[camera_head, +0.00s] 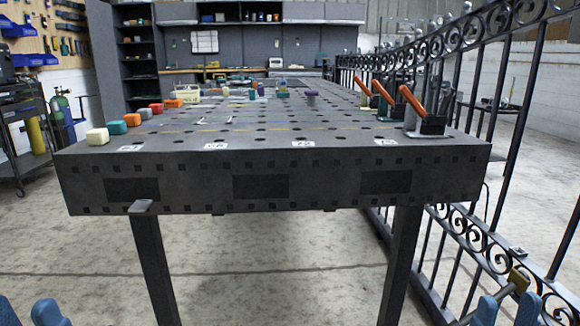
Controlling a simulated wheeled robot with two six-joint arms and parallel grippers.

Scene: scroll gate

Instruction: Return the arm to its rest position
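The black wrought-iron scroll gate (473,240) runs along the right side, with a brass-coloured fitting (518,279) low on it. My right gripper (507,309) is at the bottom right edge, in front of the gate's lower part and just below the fitting in the picture. Its two blue fingers are apart, and I see nothing clamped between them. I cannot tell whether it touches the gate. My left gripper (28,313) is at the bottom left corner, partly cut off by the frame. Its blue fingers are apart with floor visible between them. Both arms are mostly out of view.
A dark perforated welding table (270,180) fills the middle, its front edge facing me. Coloured blocks (118,127) line its left side; clamps with orange handles (412,102) stand at its right, near the gate. Open concrete floor (80,245) lies to the left.

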